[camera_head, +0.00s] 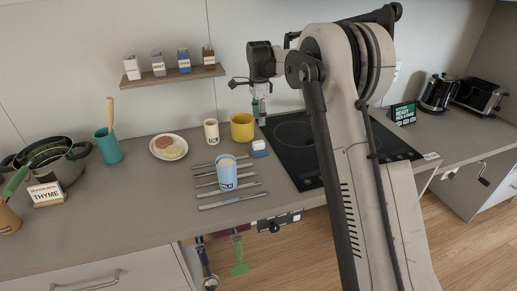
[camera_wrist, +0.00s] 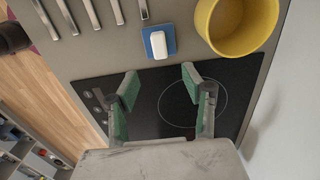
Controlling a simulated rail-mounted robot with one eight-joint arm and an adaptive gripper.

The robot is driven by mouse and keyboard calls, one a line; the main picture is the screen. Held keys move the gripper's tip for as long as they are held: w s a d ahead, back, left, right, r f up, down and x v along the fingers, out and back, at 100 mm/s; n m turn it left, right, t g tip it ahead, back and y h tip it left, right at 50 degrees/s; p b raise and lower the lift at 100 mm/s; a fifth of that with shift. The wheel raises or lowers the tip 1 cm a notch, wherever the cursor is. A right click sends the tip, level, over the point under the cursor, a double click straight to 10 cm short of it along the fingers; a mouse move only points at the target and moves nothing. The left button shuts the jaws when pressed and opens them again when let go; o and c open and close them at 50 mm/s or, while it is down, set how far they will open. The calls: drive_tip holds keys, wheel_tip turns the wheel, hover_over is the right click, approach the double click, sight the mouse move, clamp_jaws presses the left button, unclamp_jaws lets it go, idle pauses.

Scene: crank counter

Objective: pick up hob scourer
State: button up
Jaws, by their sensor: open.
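What looks like the hob scourer is a small white block (camera_wrist: 158,44) on a blue square base (camera_wrist: 171,40) in the wrist view. In the head view the white-and-blue scourer (camera_head: 259,147) sits on the counter beside the hob's left edge, in front of the yellow pot. My gripper (camera_wrist: 160,79) is open and empty, with its green-padded fingers apart above the black hob (camera_wrist: 150,120). The scourer lies beyond the fingertips, apart from them. In the head view my gripper (camera_head: 260,110) hangs above the hob's back-left corner, beside the yellow pot.
The yellow pot (camera_wrist: 237,22) stands close to the scourer. Several metal utensils (camera_head: 233,194) and a blue cup (camera_head: 227,172) are to its left. A cream cup (camera_head: 211,131) and a plate of food (camera_head: 169,147) stand farther left. The wall is behind the hob.

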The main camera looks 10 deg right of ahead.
sight(259, 142)
wheel_tip(259, 142, down, 13)
drive_tip(key=shift+r+p, duration=0.2)
drive_tip(key=shift+p, duration=0.6)
clamp_jaws()
drive_tip(key=shift+r, duration=0.5)
wheel_tip(259, 142, up, 3)
drive_tip(key=shift+f+b, duration=0.2)
drive_tip(key=shift+b, duration=0.2)
drive_tip(key=s+a+r+b, duration=0.1)
drive_tip(key=s+a+r, duration=0.5)
drive_tip(key=a, duration=0.4)
drive_tip(key=shift+r, duration=0.7)
drive_tip(key=shift+a, duration=0.1)
